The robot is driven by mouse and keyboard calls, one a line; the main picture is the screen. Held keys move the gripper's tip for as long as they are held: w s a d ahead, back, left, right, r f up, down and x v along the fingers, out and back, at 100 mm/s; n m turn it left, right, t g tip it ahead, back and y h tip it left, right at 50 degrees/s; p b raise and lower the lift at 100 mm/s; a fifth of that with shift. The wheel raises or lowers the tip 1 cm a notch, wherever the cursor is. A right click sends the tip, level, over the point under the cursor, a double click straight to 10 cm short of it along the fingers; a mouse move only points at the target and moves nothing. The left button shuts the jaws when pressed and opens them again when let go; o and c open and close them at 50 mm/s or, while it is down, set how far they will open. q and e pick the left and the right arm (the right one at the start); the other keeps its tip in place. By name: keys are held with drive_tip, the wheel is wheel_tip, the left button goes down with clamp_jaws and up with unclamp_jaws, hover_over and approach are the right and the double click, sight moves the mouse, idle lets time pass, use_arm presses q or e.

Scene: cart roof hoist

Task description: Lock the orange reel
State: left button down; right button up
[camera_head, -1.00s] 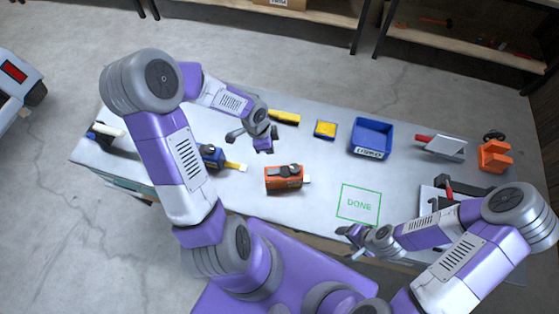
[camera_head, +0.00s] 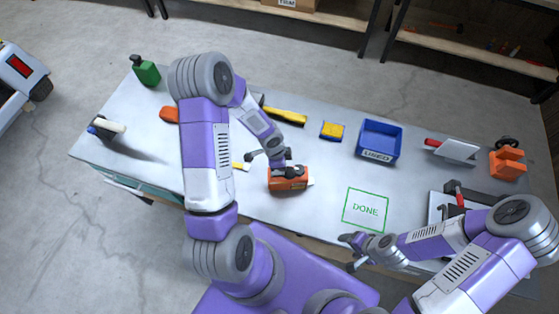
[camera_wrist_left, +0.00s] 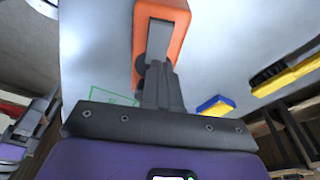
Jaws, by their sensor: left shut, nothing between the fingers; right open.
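The orange reel (camera_head: 288,184) lies on the grey workbench, left of the green DONE square (camera_head: 365,210). A dark lever part (camera_head: 291,172) sits on its top. My left gripper (camera_head: 284,165) is shut and empty, right above the reel's far side. In the left wrist view, the fingers (camera_wrist_left: 160,82) point at the orange reel (camera_wrist_left: 180,18) and its grey top part (camera_wrist_left: 159,38); I cannot tell whether they touch it. My right gripper (camera_head: 350,252) is open and empty near the bench's front edge.
A blue bin (camera_head: 379,139), a yellow block (camera_head: 332,131) and a yellow-black tool (camera_head: 284,116) lie behind the reel. A green canister (camera_head: 146,71) stands far left. The bench between reel and DONE square is clear.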

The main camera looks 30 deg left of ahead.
use_arm(q)
drive_tip(key=shift+f, duration=0.2)
drive_tip(key=b, duration=0.1)
drive_tip(key=f+b, duration=0.1)
drive_tip(key=shift+w+d+f+g+y+b, duration=0.1)
drive_tip(key=shift+w+d+g+y+b, duration=0.1)
drive_tip(key=shift+d+g+y+b, duration=0.15)
drive_tip(key=shift+s+a+r+p, duration=0.15)
drive_tip(key=shift+r+p, duration=0.1)
drive_tip(key=shift+p, duration=0.15)
drive_tip(key=shift+a, duration=0.15)
drive_tip(key=shift+s+a+r+p, duration=0.3)
drive_tip(key=shift+s+a, duration=0.1)
drive_tip(key=shift+a, duration=0.2)
drive_tip(key=shift+d, duration=0.1)
